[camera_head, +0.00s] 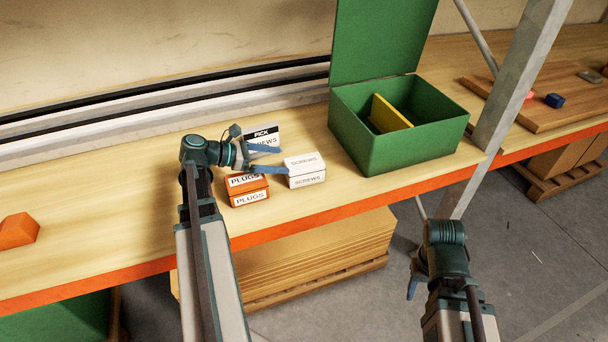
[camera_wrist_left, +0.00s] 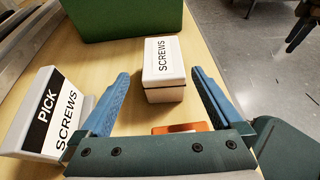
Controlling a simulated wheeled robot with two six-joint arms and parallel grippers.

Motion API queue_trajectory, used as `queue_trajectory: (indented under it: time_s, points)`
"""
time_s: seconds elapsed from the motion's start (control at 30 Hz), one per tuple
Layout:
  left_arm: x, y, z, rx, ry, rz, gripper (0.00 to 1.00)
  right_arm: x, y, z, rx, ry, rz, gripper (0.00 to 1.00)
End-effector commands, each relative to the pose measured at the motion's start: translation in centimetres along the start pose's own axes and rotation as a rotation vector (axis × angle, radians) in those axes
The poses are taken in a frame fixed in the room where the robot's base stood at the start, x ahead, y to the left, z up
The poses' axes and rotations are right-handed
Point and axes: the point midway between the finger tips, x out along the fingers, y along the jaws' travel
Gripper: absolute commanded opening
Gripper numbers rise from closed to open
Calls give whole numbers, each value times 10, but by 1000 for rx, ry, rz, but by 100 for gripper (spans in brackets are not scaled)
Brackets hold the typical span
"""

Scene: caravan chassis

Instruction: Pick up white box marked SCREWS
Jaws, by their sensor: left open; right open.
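The white box marked SCREWS (camera_head: 305,172) stands on the wooden shelf, to the right of the orange PLUGS box (camera_head: 248,190). In the left wrist view the white box (camera_wrist_left: 163,68) lies ahead, between the lines of the two blue fingers. My left gripper (camera_head: 266,159) is open, with its fingers pointing right toward the white box; I cannot tell whether they touch it. Nothing is held. My right gripper (camera_head: 412,288) is low at the right, in front of the shelf, its fingers mostly hidden.
A sign reading PICK SCREWS (camera_head: 263,136) stands behind my left gripper. An open green box (camera_head: 415,147) with a yellow piece (camera_head: 391,114) inside stands to the right of the white box. An orange block (camera_head: 17,231) lies far left. The shelf between is clear.

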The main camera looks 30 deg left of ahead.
Motion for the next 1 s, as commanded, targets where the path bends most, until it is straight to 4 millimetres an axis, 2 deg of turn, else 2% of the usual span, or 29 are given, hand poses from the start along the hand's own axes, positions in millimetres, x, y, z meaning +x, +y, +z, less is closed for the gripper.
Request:
queue_trajectory:
  time_s: [0.03, 0.13, 0.57, 0.9, 1.0]
  points:
    - [11, -1, -3, 1, 0, -3, 100, 7, -1, 0, 0, 0, 0, 50]
    - [24, 0, -2, 0, 0, -2, 100, 11, -1, -1, 0, 0, 0, 50]
    - [38, -1, 0, 1, 1, -1, 100, 14, -1, -1, 0, 0, 0, 50]
    - [82, -4, 2, 1, 1, -2, 100, 29, -3, -2, 0, 0, 0, 50]
    - [86, -4, 4, 1, 1, -1, 100, 29, -3, -2, 0, 0, 0, 50]
